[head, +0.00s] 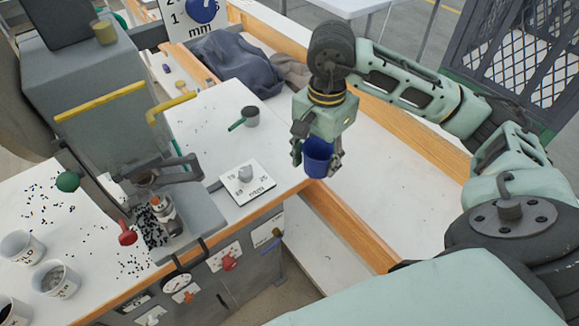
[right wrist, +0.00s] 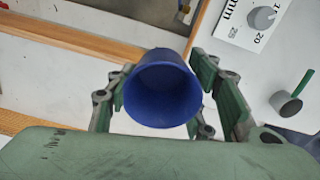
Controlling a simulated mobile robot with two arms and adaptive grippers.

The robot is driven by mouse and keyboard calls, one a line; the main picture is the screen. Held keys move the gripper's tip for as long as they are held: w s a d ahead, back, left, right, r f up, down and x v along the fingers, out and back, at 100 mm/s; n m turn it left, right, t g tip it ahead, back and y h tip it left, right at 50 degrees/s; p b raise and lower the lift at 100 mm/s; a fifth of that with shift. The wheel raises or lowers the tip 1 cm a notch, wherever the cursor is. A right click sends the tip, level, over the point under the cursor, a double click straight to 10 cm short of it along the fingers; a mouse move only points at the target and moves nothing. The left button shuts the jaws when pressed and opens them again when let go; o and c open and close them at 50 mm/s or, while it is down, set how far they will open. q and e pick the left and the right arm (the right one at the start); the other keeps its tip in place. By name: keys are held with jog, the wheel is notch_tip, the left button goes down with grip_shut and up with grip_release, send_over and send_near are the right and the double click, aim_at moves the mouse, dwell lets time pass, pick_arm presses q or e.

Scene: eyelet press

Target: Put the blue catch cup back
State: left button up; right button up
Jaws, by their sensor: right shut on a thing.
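The blue catch cup (head: 318,153) is held in the air by my right gripper (head: 317,160), near the front right corner of the white press table. In the right wrist view the cup (right wrist: 162,92) sits between the two green fingers of the right gripper (right wrist: 165,95), its round mouth towards the camera. Only plain blue inside shows. The eyelet press (head: 110,110) stands to the left, with a small metal part and many dark eyelets at its base (head: 160,218). My left gripper is out of view.
Several white cups (head: 18,247) stand at lower left. A dark cloth (head: 240,65) lies at the back. A wooden rail (head: 350,225) borders the white surface at right.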

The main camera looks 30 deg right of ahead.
jog(key=shift+d+f+m, duration=0.15)
jog(key=shift+d+m, duration=0.55)
jog(key=shift+w+d+m, duration=0.25)
jog(key=shift+m, duration=0.05)
jog(key=w+f+p, duration=0.1)
jog(key=w+f, duration=0.1)
jog(key=w, duration=0.1)
jog(key=w+f+p, duration=0.1)
jog(key=w+f, duration=0.1)
jog(key=w, duration=0.2)
jog(key=w+f+p, duration=0.1)
jog(key=w+f, duration=0.1)
jog(key=w, duration=0.2)
jog(key=shift+f+p, duration=0.35)
notch_tip(320, 180, down, 3)
jog(key=shift+f+p, duration=0.2)
jog(key=shift+p, duration=0.65)
jog(key=shift+f, duration=0.35)
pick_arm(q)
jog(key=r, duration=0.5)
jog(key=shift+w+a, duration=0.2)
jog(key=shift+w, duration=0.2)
pick_arm(e)
jog(key=shift+w, duration=0.1)
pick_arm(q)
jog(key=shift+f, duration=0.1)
pick_arm(e)
jog(key=shift+f, duration=0.1)
